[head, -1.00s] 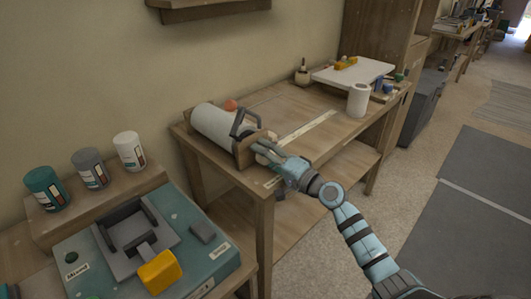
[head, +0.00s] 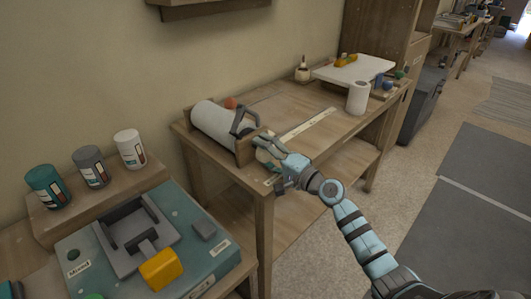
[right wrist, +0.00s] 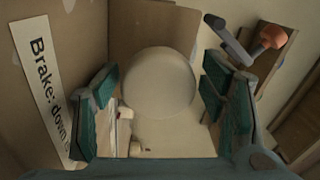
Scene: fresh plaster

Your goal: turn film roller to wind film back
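The film roller (head: 214,124), a thick pale roll, lies along the left end of the wooden bench. A wooden end plate (head: 243,152) stands at its near end. My right gripper (head: 268,154) is at this end plate, its fingers around a cream round knob (head: 262,156). In the right wrist view the knob's round face (right wrist: 158,82) lies between the teal finger pads of my right gripper (right wrist: 160,98). The pads stand wide apart, with narrow gaps beside the knob. I cannot tell whether either pad touches it. My left gripper is not in view.
A dark lever (head: 238,123) with an orange ball (head: 231,103) is beside the roller. A "Brake: down" label (right wrist: 45,95) shows at left in the wrist view. A white roll (head: 358,98) and a white board (head: 354,69) are farther back. A teal device (head: 195,262) stands front left.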

